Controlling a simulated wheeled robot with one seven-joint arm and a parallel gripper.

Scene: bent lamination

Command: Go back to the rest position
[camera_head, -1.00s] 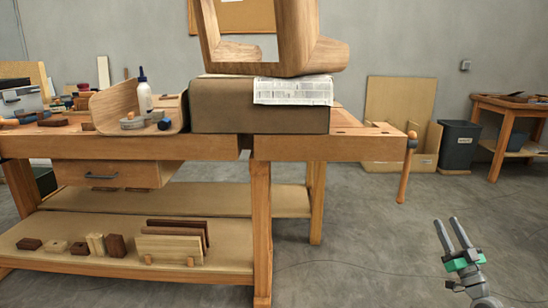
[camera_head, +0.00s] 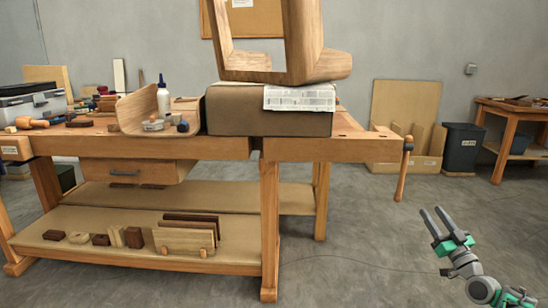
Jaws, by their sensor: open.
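My gripper (camera_head: 440,225) is at the lower right of the head view, over the open grey floor. Its two grey fingers stand apart and nothing is between them. It is clear of the workbench (camera_head: 330,150), to the right of its front leg and below its top. A bent wood frame (camera_head: 315,45) sits on a brown block (camera_head: 240,112) on the bench, its top cut off by the picture edge. A printed sheet (camera_head: 300,97) lies between them and hangs over the block's front.
A wooden vise handle (camera_head: 403,172) hangs from the bench's right end, above and left of my gripper. A dark bin (camera_head: 461,148), leaning boards (camera_head: 405,105) and a side table (camera_head: 513,125) stand at the back right. The floor (camera_head: 365,240) between is free, with a thin cable on it.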

